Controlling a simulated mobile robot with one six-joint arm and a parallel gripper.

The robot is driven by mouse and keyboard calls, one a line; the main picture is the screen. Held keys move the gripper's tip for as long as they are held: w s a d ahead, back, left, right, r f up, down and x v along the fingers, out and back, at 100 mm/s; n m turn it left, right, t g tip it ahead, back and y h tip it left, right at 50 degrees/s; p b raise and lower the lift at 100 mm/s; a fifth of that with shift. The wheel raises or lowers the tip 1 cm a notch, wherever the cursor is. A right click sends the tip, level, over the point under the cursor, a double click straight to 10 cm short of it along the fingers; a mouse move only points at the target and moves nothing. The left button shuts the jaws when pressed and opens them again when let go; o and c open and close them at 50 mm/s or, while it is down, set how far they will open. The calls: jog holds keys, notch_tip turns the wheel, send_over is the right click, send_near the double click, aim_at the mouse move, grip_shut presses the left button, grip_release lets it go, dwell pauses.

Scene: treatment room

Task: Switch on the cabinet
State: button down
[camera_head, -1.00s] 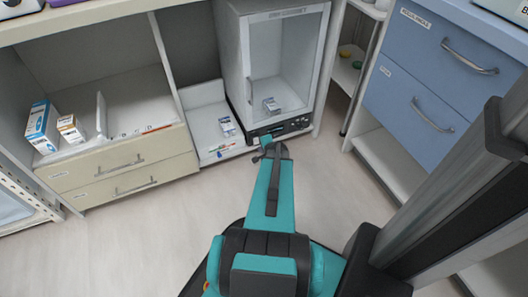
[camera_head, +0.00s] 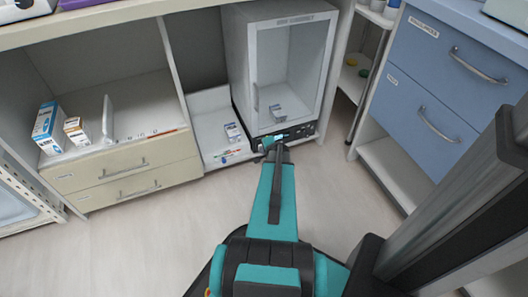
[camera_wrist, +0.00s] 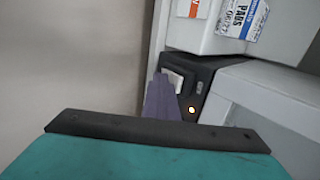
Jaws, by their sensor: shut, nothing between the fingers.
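The cabinet (camera_head: 243,50) is a grey-white box with a glass door and a black control strip (camera_head: 302,133) along its base. My gripper (camera_head: 270,144) is shut and empty, at the left part of that strip. In the wrist view the gripper's dark fingers (camera_wrist: 160,100) point at a pale rocker switch (camera_wrist: 173,79) on the black panel. The fingertips overlap its lower edge; I cannot tell whether they touch it. A small orange light (camera_wrist: 191,110) glows on the panel right of the fingers. The fingers hide part of the panel.
Blue drawers (camera_head: 420,90) stand at the right. The floor (camera_head: 130,240) in front is clear.

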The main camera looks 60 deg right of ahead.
jog(key=shift+r, duration=0.2)
jog(key=shift+r+p, duration=0.6)
dwell(0.4)
jog(key=s+a+f+p+v, duration=0.1)
jog(key=p+v, duration=0.1)
jog(key=v, duration=1.1)
jog(key=shift+s+f+p, duration=0.25)
jog(key=shift+f+p, duration=0.1)
jog(key=shift+p, duration=0.05)
jog(key=shift+a, duration=0.1)
dwell(0.4)
